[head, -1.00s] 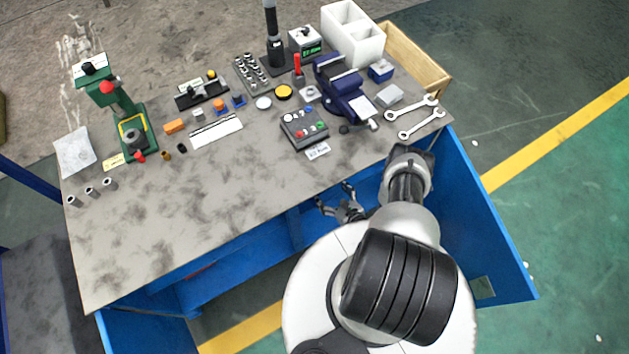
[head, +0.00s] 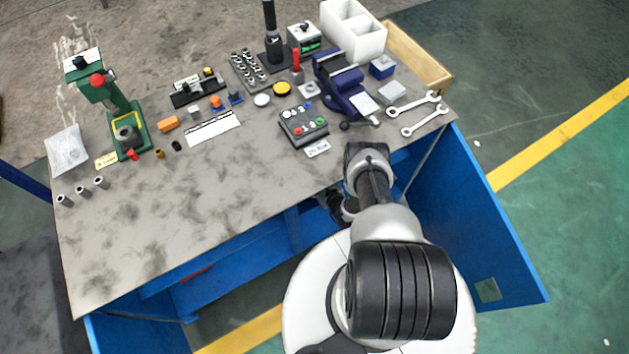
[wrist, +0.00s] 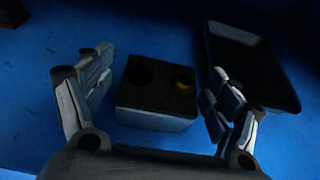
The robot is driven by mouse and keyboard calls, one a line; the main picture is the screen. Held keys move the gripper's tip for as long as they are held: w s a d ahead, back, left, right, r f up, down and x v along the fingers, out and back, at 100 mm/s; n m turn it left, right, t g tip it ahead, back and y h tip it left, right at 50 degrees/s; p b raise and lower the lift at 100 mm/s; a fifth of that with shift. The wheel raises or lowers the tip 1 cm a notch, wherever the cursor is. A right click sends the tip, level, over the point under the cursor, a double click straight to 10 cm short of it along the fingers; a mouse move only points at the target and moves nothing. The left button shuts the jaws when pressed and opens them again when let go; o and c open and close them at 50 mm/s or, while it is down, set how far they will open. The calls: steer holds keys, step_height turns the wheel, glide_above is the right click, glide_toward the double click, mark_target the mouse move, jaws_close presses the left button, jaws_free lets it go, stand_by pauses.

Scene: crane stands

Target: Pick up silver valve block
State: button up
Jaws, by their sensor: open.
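In the wrist view a box-shaped block (wrist: 155,121) with two round holes in its dark top and a paler grey front face sits on a blue surface. It lies in deep shadow and looks like the silver valve block. My gripper (wrist: 160,68) is open, with one finger left of the block and one right of it. The right fingers are close to its side; I cannot tell whether they touch. In the head view my gripper (head: 338,205) is mostly hidden at the workbench's front edge, and this block is not visible there.
A dark shallow tray (wrist: 252,65) lies right of the block, close behind the right fingers. Above is the cluttered workbench top (head: 130,240), with a blue vise (head: 342,85), wrenches (head: 420,118) and a button box (head: 302,124). Blue bench panels (head: 480,230) stand to the right.

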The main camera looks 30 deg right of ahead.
steer(key=shift+c, duration=0.4)
steer(key=c, duration=1.5)
steer(key=shift+c, duration=0.2)
steer(key=shift+r, duration=0.15)
